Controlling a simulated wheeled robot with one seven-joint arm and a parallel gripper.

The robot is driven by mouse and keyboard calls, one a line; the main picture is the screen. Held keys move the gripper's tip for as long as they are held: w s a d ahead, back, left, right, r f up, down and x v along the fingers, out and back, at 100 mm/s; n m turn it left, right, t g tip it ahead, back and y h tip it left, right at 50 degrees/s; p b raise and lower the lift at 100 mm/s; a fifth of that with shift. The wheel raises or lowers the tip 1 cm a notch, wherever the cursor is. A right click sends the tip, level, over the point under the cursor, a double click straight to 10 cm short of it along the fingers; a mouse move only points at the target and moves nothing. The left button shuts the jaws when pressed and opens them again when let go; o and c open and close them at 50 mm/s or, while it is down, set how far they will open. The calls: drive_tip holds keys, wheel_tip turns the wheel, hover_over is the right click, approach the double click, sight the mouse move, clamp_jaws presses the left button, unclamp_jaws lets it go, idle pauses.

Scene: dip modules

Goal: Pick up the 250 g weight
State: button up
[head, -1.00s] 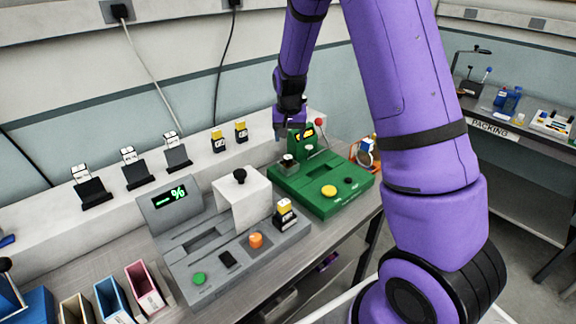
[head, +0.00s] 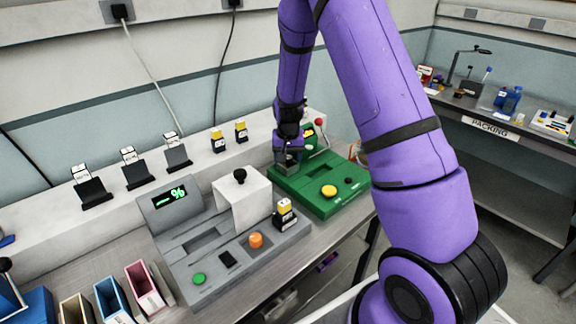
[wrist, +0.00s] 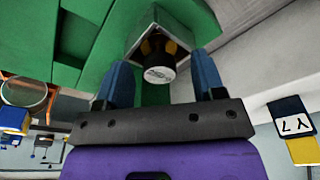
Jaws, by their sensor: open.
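The weight (wrist: 158,72) shows in the wrist view as a small dark piece with a round, pale marked end; the marking is too small to read surely. It sits at a grey square holder (wrist: 133,40) on the green machine (wrist: 85,45). My gripper (wrist: 162,64) is open, its two blue fingers on either side of the weight, with gaps showing between them and it. In the head view my gripper (head: 286,150) is low over the left back corner of the green machine (head: 310,195). It largely hides the weight there.
A grey tester (head: 200,250) with a lit display stands to the left of the green machine. A red-knobbed lever (head: 319,122) rises close on the right of my gripper. Black-and-yellow modules (head: 217,141) stand on the ledge behind.

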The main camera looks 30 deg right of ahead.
drive_tip(key=c, duration=1.2)
drive_tip(key=shift+o, duration=0.2)
drive_tip(key=shift+r, duration=0.2)
